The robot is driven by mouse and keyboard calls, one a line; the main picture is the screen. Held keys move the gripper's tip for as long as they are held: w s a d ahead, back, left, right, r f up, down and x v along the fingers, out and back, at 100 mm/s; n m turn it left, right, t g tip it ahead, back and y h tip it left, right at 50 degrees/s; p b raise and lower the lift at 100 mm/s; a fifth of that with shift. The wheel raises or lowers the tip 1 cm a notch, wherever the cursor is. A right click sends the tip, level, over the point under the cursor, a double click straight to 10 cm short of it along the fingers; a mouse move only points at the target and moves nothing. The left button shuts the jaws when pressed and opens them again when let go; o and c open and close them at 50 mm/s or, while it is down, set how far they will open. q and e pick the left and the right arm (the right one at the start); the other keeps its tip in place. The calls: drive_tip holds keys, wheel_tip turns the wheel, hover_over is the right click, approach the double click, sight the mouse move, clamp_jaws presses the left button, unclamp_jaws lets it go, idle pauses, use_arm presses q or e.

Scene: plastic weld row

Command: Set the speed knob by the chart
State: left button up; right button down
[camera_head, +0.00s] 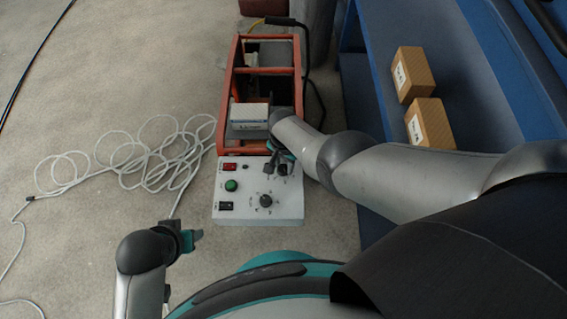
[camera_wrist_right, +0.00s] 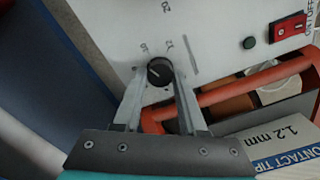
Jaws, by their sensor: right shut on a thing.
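A pale grey control panel (camera_head: 240,212) lies at the near end of an orange frame. In the wrist view, my right gripper (camera_wrist_right: 158,82) has both fingers against the sides of a small black knob (camera_wrist_right: 160,71) on the panel (camera_wrist_right: 205,35). The knob carries a light pointer line, and small printed marks beside it are hard to read. In the head view, my right gripper (camera_head: 279,166) is over the panel's far right corner and hides this knob. A larger black knob (camera_head: 265,200) sits nearer, clear of the gripper. My left gripper (camera_head: 190,238) is left of the panel, empty; its jaw gap is unclear.
The panel also has a red switch (camera_head: 229,167), a green button (camera_head: 231,185) and a black switch (camera_head: 226,206). A contact tip box (camera_head: 249,113) marked 1.2 mm lies in the orange frame (camera_head: 235,70). Coiled white cable (camera_head: 130,155) covers floor at left. Cartons (camera_head: 412,75) stand on blue shelving.

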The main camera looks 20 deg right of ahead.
drive_tip(key=shift+s+m, duration=0.15)
drive_tip(key=shift+m, duration=1.45)
drive_tip(key=c, duration=0.6)
unclamp_jaws()
drive_tip(key=shift+o, duration=0.6)
